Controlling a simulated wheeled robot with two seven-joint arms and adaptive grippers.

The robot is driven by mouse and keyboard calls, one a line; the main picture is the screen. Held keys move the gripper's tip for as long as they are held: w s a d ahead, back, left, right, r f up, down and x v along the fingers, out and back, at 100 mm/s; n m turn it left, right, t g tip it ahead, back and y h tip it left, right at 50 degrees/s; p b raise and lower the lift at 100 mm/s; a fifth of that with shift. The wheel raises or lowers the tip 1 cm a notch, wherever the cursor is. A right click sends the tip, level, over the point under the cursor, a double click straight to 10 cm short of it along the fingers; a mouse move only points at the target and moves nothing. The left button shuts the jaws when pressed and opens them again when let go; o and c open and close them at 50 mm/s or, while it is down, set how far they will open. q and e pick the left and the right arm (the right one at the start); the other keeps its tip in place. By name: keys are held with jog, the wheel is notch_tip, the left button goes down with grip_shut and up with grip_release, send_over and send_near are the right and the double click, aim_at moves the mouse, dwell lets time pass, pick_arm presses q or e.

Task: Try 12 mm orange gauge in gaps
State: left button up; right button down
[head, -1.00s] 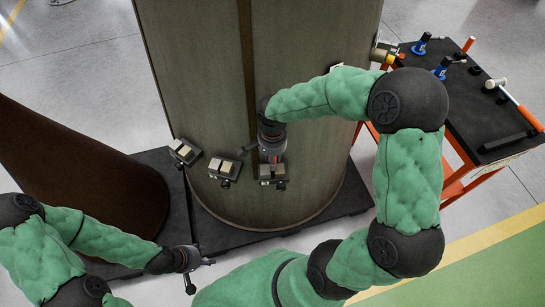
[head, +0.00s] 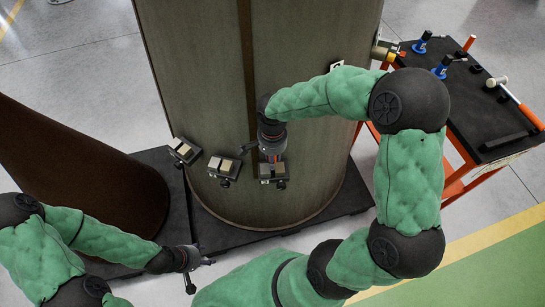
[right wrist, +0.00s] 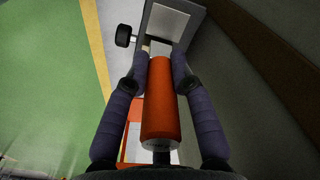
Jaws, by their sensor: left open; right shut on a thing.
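The orange gauge (right wrist: 165,100) has a thick cylindrical handle and sits between the fingers of my right gripper (right wrist: 162,58) in the right wrist view. In the head view, my right gripper (head: 271,156) is just above the rightmost gap block (head: 272,172). That block also shows in the right wrist view (right wrist: 178,24), beyond the handle. My left gripper (head: 194,260) is open and empty at lower left.
A large grey-brown cylindrical casing (head: 200,70) stands on a dark base (head: 340,205). A dark brown cone (head: 80,165) is at left. An orange-framed cart (head: 480,115) at right carries two blue-based gauges and a hammer (head: 515,102). Green floor lies front right.

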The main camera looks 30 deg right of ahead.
jog(key=shift+f+b, duration=1.5)
jog(key=shift+f, duration=0.3)
dwell(1.5)
jog(key=shift+r, duration=0.15)
dwell(0.9)
jog(key=shift+r+p, duration=2.05)
jog(key=shift+r, duration=0.9)
jog(key=shift+f, duration=0.1)
dwell(0.5)
